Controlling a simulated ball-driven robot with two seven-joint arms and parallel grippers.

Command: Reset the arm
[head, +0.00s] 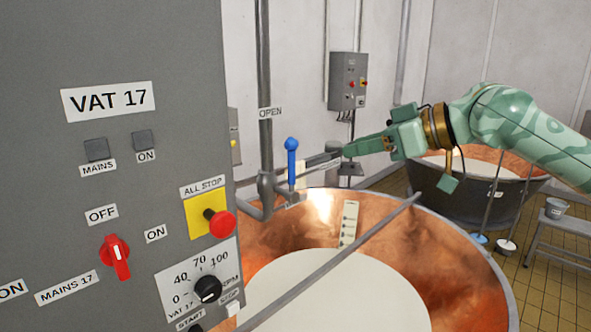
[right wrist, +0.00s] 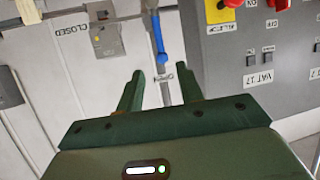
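My right gripper (head: 345,151) reaches in from the right on its green arm, above the copper vat. In the right wrist view its two fingers stand apart with nothing between them (right wrist: 160,88). The blue valve lever (head: 291,160) stands upright on the pipework, left of the fingertips. A gap shows between lever and fingers. The lever also shows ahead of the fingers in the right wrist view (right wrist: 160,42), which is turned upside down. My left gripper is in neither view.
The grey VAT 17 panel (head: 110,210) fills the left, with its red stop button (head: 221,223) sticking out. The copper vat (head: 470,270) holds pale liquid under a slanting grey bar (head: 345,256). An OPEN label (head: 270,113) is on the vertical pipe. Another vat (head: 455,200) stands behind.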

